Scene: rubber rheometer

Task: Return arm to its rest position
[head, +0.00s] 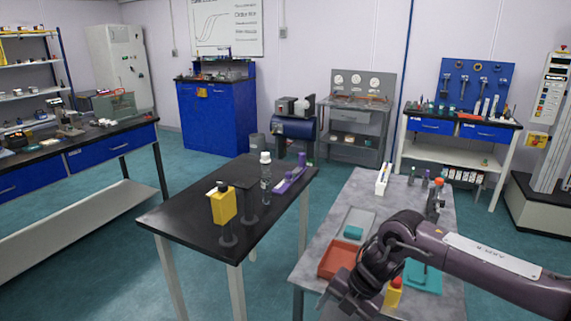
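My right arm (470,262) reaches in from the right edge, over the grey table (345,205). Its dark gripper (338,300) hangs low at the table's front, by the red tray (335,260). The fingers are small and dark, and I cannot tell whether they are open or shut. No held object shows. My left arm and gripper are not in view.
A grey tray with a teal block (353,232), a teal tray (425,278), a yellow bottle (393,293) and several small bottles crowd the grey table around my arm. A black table (190,215) at left holds a yellow container (223,205) and a clear bottle (266,180).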

